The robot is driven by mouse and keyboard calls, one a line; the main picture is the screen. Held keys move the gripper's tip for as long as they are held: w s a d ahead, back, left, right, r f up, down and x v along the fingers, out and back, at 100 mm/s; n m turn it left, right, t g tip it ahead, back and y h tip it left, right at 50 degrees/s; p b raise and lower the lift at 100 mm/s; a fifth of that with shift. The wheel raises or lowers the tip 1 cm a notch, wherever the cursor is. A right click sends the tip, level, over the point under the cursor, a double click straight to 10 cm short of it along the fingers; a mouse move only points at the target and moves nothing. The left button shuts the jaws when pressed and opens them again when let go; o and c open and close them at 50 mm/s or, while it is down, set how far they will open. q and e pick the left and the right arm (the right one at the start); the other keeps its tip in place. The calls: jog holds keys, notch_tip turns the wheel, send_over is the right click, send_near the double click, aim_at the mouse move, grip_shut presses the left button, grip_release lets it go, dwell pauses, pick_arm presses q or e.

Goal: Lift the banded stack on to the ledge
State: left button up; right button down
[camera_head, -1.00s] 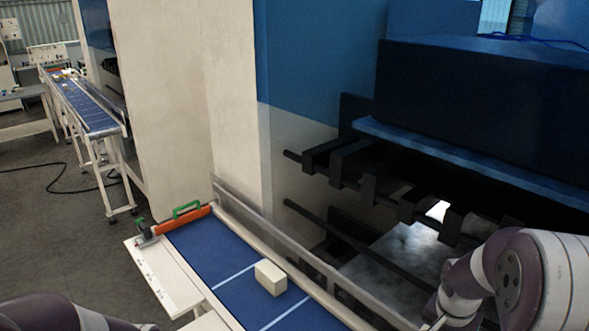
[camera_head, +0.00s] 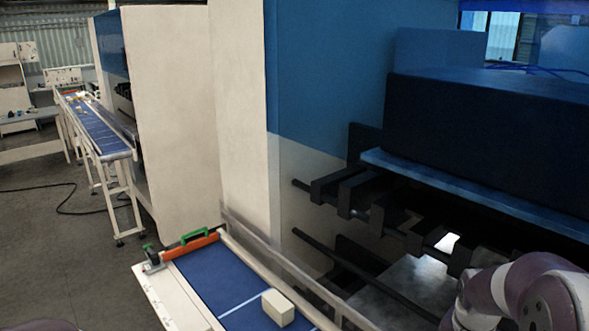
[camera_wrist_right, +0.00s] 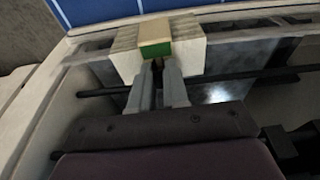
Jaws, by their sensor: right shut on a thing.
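In the right wrist view my right gripper (camera_wrist_right: 157,82) is shut on a pale block-like stack (camera_wrist_right: 188,52) with a green and tan band (camera_wrist_right: 155,40) around its middle. The stack shows grey layered edges and overlaps the metal rail in that view; whether it touches the rail cannot be told. My left gripper is out of view. Which surface is the ledge is not clear; a blue lip (camera_head: 480,193) runs along the machine front.
A blue belt (camera_head: 215,282) carries a plain cream block (camera_head: 278,308). Its far end has an orange bar with a green handle (camera_head: 192,243). A metal rail (camera_head: 262,250) separates it from the machine's dark bars (camera_head: 345,262). Another conveyor (camera_head: 100,130) stands far left.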

jog(key=s+a+b, duration=0.2)
jog(key=s+a, duration=0.5)
jog(key=a, duration=0.2)
jog(key=shift+s+a, duration=0.2)
jog(key=shift+s, duration=0.1)
jog(key=s+a, duration=0.7)
jog(key=a, duration=0.2)
jog(key=shift+s+a, duration=0.2)
dwell(0.4)
jog(key=s+a, duration=0.4)
jog(key=shift+a+b, duration=0.3)
jog(key=shift+a, duration=0.1)
